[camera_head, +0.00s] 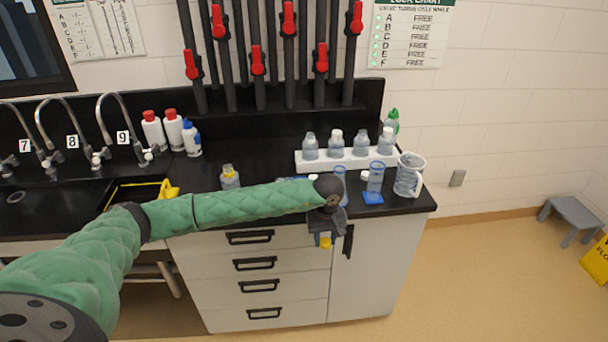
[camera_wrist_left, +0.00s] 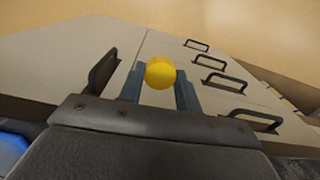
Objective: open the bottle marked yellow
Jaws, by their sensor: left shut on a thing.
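A small clear bottle with a yellow marking (camera_head: 230,178) stands upright on the black counter, behind my left forearm; its lower part is close to the arm's edge. Its top is too small to tell clearly whether a cap is on it. My left gripper (camera_head: 325,240) points down in front of the cabinet, beyond the counter's front edge. It is shut on a round yellow piece that looks like a cap (camera_head: 326,243). In the left wrist view the yellow piece (camera_wrist_left: 160,73) sits between the fingertips (camera_wrist_left: 159,88). My right gripper is not in view.
A white rack (camera_head: 345,163) with several clear bottles stands at the back of the counter. A measuring jug (camera_head: 409,176) and a blue-based cylinder (camera_head: 375,180) stand at the right. Drawer handles (camera_head: 250,237) stick out below. White bottles with red caps (camera_head: 153,131) stand beside the taps.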

